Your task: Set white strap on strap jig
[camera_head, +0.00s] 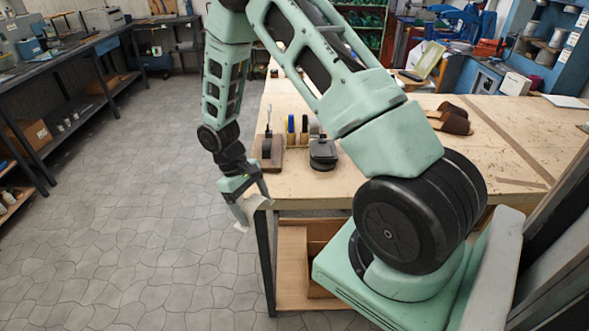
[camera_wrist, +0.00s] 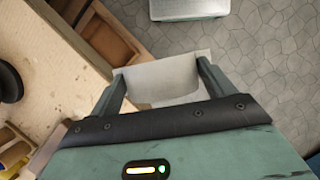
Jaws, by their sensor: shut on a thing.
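My gripper (camera_head: 254,208) is off the near left corner of the workbench, over the floor side, pointing down. It is shut on a white strap (camera_wrist: 165,76), a pale curved sheet spanning between the two fingers in the wrist view. In the head view the white strap (camera_head: 241,214) shows as a small pale piece at the fingertips. On the bench behind the gripper stands a wooden block with a dark rounded form (camera_head: 267,150). A dark round device (camera_head: 322,154) stands to its right. I cannot tell which of these is the strap jig.
The workbench (camera_head: 340,185) has a wooden shelf unit (camera_head: 292,262) beneath it. Brown sandals (camera_head: 450,119) lie farther right. The paved floor (camera_head: 150,220) at left is clear up to the dark side bench (camera_head: 70,65).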

